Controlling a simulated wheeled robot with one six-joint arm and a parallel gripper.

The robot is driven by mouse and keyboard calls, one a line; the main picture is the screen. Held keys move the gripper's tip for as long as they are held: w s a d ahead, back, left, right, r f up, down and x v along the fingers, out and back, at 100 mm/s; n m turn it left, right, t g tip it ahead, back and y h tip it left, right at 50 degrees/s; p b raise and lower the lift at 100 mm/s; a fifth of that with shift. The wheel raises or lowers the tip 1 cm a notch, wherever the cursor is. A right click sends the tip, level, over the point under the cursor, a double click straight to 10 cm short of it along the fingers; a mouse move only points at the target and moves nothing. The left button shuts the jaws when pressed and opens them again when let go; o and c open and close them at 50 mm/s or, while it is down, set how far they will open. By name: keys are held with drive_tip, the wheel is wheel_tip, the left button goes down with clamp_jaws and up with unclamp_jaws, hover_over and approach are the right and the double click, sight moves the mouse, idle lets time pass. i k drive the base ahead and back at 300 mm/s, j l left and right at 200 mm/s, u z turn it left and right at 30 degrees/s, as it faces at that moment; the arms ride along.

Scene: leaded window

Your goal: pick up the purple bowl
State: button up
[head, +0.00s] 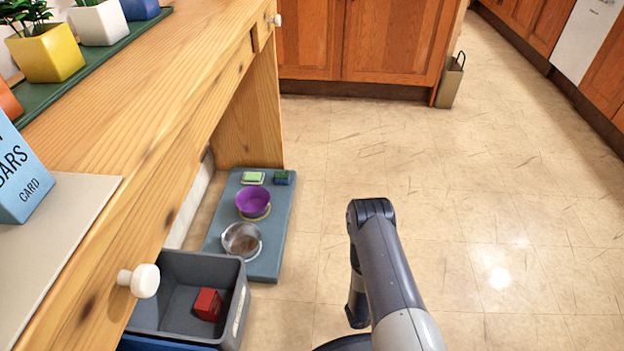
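The purple bowl (253,202) stands on a blue-grey mat (268,262) on the floor, under the wooden table's edge. It appears to rest on or just above a yellowish ring-like rim. A clear or metallic bowl (241,240) sits just in front of it on the same mat. My arm reaches in from the bottom right, to the right of the mat and apart from the bowl. My gripper cannot be made out in this view.
A grey bin (239,318) holding a red block (207,304) stands in front of the mat. A green item (253,178) and a dark blue-green item (284,178) lie at the mat's far end. The wooden table (165,110) overhangs the left. The floor to the right is clear.

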sight(254, 201)
drive_tip(key=i+l, duration=0.1)
drive_tip(key=i, duration=0.45)
drive_tip(key=i+l, duration=0.15)
drive_tip(key=i, duration=0.45)
drive_tip(key=i+l, duration=0.1)
drive_tip(key=i, duration=0.45)
drive_tip(key=i+u, duration=0.2)
drive_tip(key=u, duration=0.25)
drive_tip(key=i+l+u, duration=0.15)
drive_tip(key=u, duration=0.3)
drive_tip(key=i+l+u, duration=0.15)
drive_tip(key=u, duration=2.25)
